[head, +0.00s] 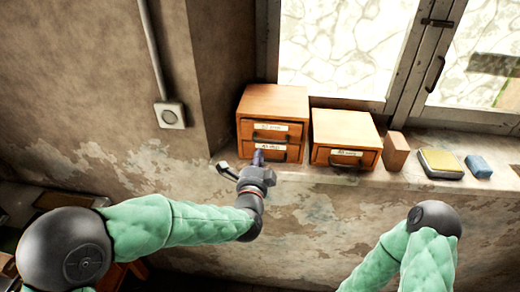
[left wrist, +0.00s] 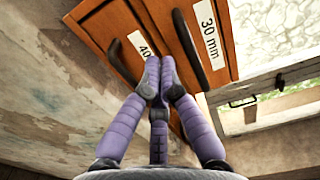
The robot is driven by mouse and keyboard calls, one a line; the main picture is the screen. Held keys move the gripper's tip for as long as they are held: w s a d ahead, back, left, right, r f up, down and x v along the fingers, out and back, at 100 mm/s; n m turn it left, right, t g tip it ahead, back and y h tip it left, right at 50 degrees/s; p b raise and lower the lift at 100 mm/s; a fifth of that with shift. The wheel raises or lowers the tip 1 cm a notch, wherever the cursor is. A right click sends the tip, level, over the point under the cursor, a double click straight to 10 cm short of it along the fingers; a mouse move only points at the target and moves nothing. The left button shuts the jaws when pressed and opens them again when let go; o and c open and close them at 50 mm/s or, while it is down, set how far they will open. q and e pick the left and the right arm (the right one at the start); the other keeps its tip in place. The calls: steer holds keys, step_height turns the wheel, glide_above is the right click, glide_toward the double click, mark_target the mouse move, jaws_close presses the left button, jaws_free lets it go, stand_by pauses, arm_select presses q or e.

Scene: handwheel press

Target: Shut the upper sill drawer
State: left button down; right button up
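A wooden box with two drawers, one above the other, stands on the window sill. Its upper drawer (head: 268,128) has a white label and a dark handle and looks nearly flush with the box. The lower drawer (head: 290,154) is partly hidden behind my left gripper (head: 258,158), which is in front of it. In the left wrist view the left gripper (left wrist: 158,78) has its purple fingertips together, empty, close to the drawer fronts. There a drawer labelled "30 mm" (left wrist: 208,30) and a "40" drawer (left wrist: 125,25) show with dark handles. My right gripper is out of view.
A single-drawer box (head: 345,130) stands to the right on the sill (head: 400,184). Beyond it are a wooden block (head: 396,151), a yellow-topped pad (head: 440,163) and a blue block (head: 478,166). The window is behind. Clutter lies at the lower left.

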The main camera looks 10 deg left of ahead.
mark_target(281, 132)
arm_select(q)
steer(key=shift+w, duration=2.25)
steer(key=shift+w, duration=0.1)
steer(key=shift+w+a+r, duration=0.1)
steer(key=shift+w, duration=0.7)
